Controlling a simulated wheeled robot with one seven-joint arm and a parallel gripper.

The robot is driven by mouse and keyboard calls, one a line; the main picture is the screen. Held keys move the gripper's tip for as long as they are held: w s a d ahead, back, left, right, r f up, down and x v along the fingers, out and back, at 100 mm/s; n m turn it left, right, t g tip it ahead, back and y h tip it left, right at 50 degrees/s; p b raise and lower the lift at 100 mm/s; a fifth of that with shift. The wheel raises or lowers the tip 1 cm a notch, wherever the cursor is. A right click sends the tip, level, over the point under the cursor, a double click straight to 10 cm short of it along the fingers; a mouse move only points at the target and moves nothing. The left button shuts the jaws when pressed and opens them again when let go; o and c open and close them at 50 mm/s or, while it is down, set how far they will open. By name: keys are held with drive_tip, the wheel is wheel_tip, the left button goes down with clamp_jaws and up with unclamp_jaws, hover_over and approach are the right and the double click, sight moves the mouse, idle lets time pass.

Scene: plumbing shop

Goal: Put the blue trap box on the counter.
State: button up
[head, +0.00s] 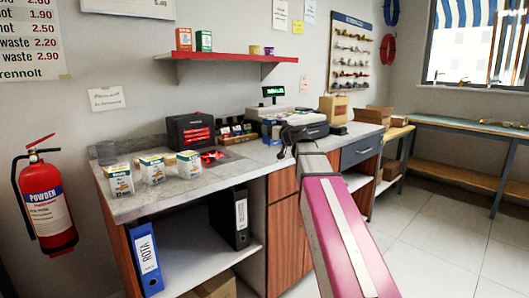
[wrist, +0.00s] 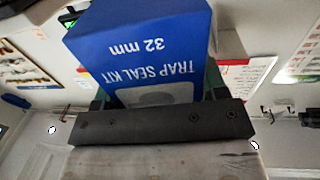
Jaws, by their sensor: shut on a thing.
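The blue trap box (wrist: 135,45) fills the upper middle of the wrist view. Its lettering, "TRAP SEAL KIT 32 mm", is upside down there. My gripper (wrist: 155,95) is shut on it, with the box close against the dark palm. In the head view my gripper (head: 291,134) is at the far end of my arm, over the back right part of the counter. Something blue shows just left of it, but I cannot tell whether it is the held box. The grey counter (head: 240,170) runs along the wall. I cannot tell the gap between box and counter.
White-and-green boxes (head: 153,169) stand on the counter's left end. A black case (head: 190,132), small dark items (head: 236,130) and a till (head: 272,112) stand along the back. A cardboard box (head: 334,108) is further right. The counter's front middle is clear. A red shelf (head: 225,56) hangs above.

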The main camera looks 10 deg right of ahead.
drive_tip(key=shift+s+a+r+n+g+y, duration=0.2)
drive_tip(key=shift+r+n+g+y, duration=0.15)
drive_tip(key=shift+r, duration=0.2)
drive_tip(key=shift+s+a+r+n+g+y, duration=0.15)
drive_tip(key=shift+a+r+n+y, duration=0.1)
drive_tip(key=shift+r+y, duration=0.25)
drive_tip(key=shift+w+d+r, duration=0.1)
drive_tip(key=shift+w+r, duration=0.05)
drive_tip(key=shift+w+d+f, duration=1.05)
drive_tip(key=shift+w+f, duration=0.45)
drive_tip(key=shift+f, duration=0.3)
drive_tip(key=shift+w+d+f, duration=1.1)
drive_tip(key=shift+w+f, duration=0.45)
drive_tip(key=shift+f, duration=0.25)
drive_tip(key=shift+w+d+f, duration=1.05)
drive_tip(key=shift+w+f, duration=0.45)
drive_tip(key=shift+f, duration=0.3)
drive_tip(key=shift+f, duration=0.1)
drive_tip(key=o, duration=1)
drive_tip(key=shift+o, duration=0.2)
